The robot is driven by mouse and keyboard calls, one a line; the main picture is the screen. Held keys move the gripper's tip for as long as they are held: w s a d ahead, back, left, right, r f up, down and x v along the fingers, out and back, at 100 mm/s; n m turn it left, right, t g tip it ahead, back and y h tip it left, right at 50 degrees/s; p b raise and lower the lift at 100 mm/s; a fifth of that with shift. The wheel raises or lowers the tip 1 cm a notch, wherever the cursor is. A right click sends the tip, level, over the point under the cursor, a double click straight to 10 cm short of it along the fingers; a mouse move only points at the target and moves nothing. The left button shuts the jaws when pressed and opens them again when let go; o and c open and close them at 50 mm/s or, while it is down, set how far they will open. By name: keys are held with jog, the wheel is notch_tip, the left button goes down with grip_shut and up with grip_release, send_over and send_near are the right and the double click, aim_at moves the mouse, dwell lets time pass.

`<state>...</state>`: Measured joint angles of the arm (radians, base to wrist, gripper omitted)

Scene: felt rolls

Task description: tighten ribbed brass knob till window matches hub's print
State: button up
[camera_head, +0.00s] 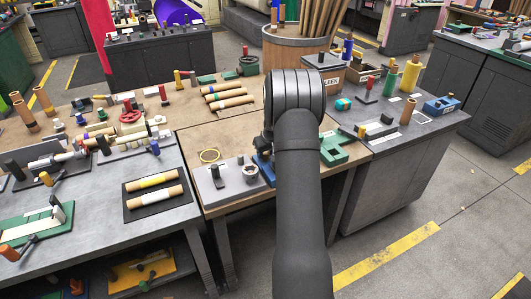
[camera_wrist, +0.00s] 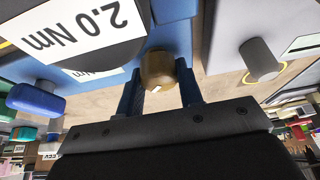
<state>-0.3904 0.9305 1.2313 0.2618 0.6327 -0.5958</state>
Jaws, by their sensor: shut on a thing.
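The brass knob (camera_wrist: 157,70) shows in the wrist view on a blue fixture (camera_wrist: 178,35), with a small pale mark at its near end. My gripper (camera_wrist: 160,82) has its two blue fingers on either side of the knob and is shut on it. A dark round hub (camera_wrist: 105,52) at upper left carries a white "2.0 Nm" print (camera_wrist: 62,28). A second white label (camera_wrist: 92,73) lies below it, partly covered, with only "Nm" legible; its number is hidden.
A grey plate (camera_head: 215,197) with upright pegs stands left of the fixture; a grey peg (camera_wrist: 261,60) shows close by in the wrist view. A blue-capped post (camera_wrist: 36,99) is at left. A green block (camera_head: 342,150) lies right of my arm.

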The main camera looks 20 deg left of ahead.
jog(key=o, duration=1)
jog(key=shift+c, duration=0.2)
jog(key=v, duration=1.7)
jog(key=shift+r, duration=0.25)
jog(key=x, duration=1.7)
jog(key=shift+f, duration=0.3)
jog(key=shift+r, duration=0.1)
